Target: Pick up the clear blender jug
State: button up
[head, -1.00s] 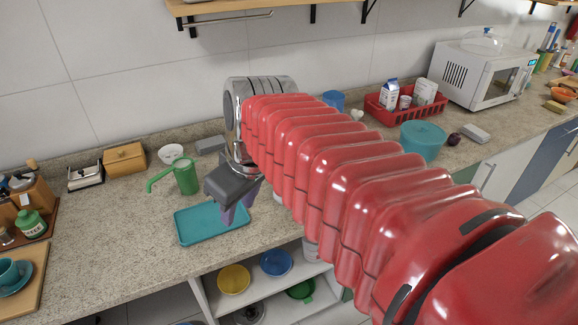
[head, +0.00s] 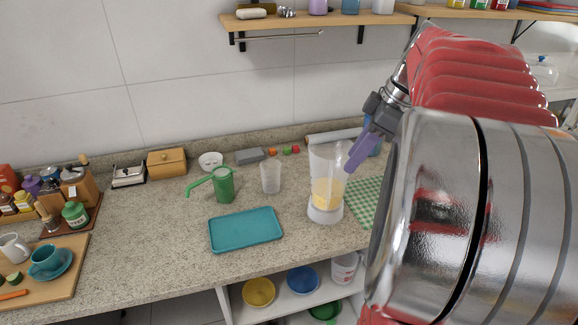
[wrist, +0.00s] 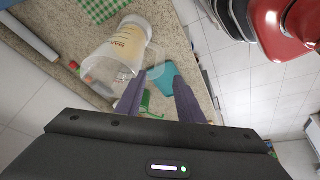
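The clear blender jug (head: 328,183) stands upright on the counter, right of the teal tray. It has yellow contents low inside and a white base. It also shows in the wrist view (wrist: 120,50), at upper left. My gripper (head: 352,160) is at the jug's upper right side in the head view, with purple fingers slanting down towards it. In the wrist view my gripper (wrist: 168,77) has its fingers spread with a gap between them. The jug's handle side lies near the left fingertip. I cannot tell whether they touch.
A grey roll (head: 333,136) lies behind. Open shelves sit below the counter.

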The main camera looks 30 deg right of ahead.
jog(key=shift+f, duration=0.1)
send_over(327, 206)
jog(key=s+d, duration=0.1)
jog(key=d, duration=0.1)
notch_tip(327, 206, down, 8)
jog(key=shift+s+a+r, duration=0.2)
jog(key=shift+a+r, duration=0.05)
jog(key=shift+x, duration=2.8)
jog(key=shift+c, duration=0.6)
grip_shut()
